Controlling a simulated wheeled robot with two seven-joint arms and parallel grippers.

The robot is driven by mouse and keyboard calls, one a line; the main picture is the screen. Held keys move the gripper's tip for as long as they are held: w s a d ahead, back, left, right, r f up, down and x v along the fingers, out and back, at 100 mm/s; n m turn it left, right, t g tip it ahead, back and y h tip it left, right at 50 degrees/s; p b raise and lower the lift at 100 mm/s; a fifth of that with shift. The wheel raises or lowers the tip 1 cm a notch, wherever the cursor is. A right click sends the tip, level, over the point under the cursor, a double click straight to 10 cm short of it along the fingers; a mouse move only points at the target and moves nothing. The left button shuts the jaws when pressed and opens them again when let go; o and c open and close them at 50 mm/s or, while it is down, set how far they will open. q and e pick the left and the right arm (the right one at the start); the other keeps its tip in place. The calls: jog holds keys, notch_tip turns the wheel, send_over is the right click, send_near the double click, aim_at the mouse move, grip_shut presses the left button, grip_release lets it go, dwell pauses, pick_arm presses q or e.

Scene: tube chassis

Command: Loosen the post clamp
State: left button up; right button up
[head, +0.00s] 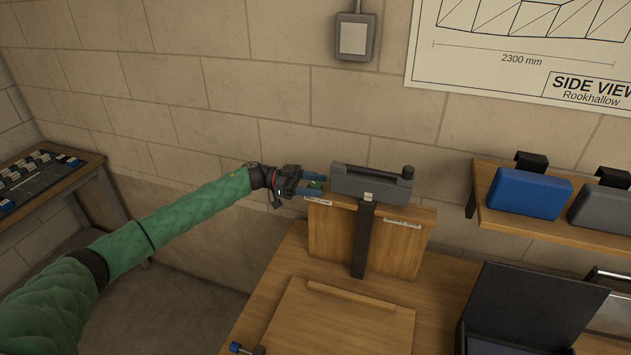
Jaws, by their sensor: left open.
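The post clamp appears as a dark grey block (372,186) on top of a black upright post (362,240). A small dark knob stands up at its right end. My left gripper (321,185) comes in from the left at the block's left end. Its two blue fingers are apart and point right towards the block. My right gripper is not in view.
A wooden board (406,252) with labels stands behind the post on the wooden bench (437,290). A shelf (540,225) at right holds a blue block (528,194) and a grey one (602,209). An open black case (530,312) sits at front right.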

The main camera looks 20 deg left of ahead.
pick_arm(q)
jog(key=shift+w+f, duration=0.2)
jog(key=shift+s+d+r, duration=0.1)
jog(key=c, duration=1)
